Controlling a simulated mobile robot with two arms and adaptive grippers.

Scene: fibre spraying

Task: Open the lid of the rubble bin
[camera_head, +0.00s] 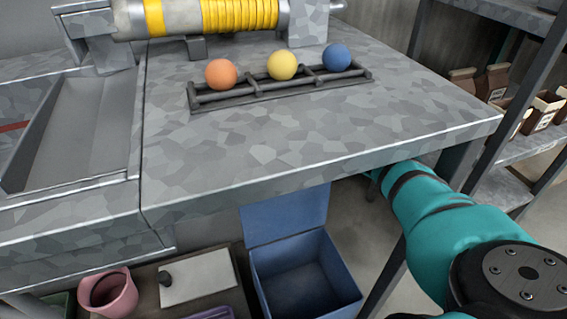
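A blue bin (333,299), which I take to be the rubble bin, stands on the floor below the front edge of the grey table. Its blue lid (287,216) is raised at the back, tilted up against the table's front edge in the picture. The bin's inside shows and looks dark and empty. My teal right arm comes in from the lower right and reaches toward the table's underside, right of the bin. Its gripper does not show. My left arm and gripper do not show.
The grey table (240,165) carries a rack (215,99) with an orange, a yellow and a blue ball, and a yellow-banded cylinder (185,15) behind. A pink pot (120,300) and a white board (200,283) sit left of the bin. Shelves with brown cartons (545,108) stand right.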

